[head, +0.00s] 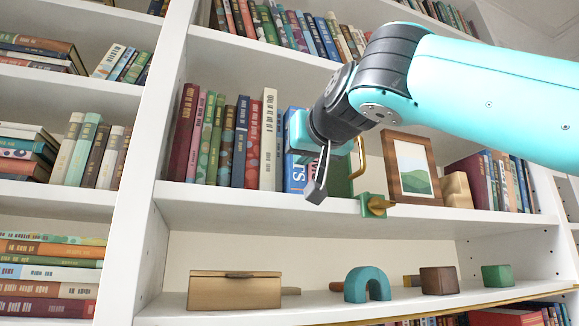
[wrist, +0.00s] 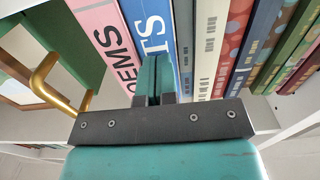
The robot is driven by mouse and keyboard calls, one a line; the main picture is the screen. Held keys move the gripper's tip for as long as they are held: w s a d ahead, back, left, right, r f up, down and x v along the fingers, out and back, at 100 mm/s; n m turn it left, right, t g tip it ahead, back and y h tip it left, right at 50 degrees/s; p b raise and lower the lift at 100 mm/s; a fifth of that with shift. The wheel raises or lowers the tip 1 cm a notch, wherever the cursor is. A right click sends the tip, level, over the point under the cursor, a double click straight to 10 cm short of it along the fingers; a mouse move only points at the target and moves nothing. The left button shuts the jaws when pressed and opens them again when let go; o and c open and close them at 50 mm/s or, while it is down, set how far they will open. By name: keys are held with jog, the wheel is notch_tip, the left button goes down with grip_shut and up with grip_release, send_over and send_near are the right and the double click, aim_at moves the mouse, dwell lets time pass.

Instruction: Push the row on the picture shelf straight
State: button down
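The row of upright books (head: 227,140) stands on the middle shelf, left of a framed picture (head: 415,168). At its right end are a blue book (head: 294,178) and a pink book, partly hidden behind my gripper (head: 315,190). In the wrist view the pink book (wrist: 102,35), lettered "POEMS", and the blue book (wrist: 157,30) look large and close, with a pale book (wrist: 208,45) beside them. My gripper (wrist: 155,75) is shut and looks empty, its fingers together in front of the blue book's spine. I cannot tell whether it touches.
A green piece with a brass handle (wrist: 48,85) stands beside the pink book. More books (head: 490,180) stand right of the picture. The shelf below holds a box (head: 235,292) and a teal arch (head: 367,283).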

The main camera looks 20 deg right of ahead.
jog(key=shift+w, duration=0.8)
jog(key=shift+s, duration=2.05)
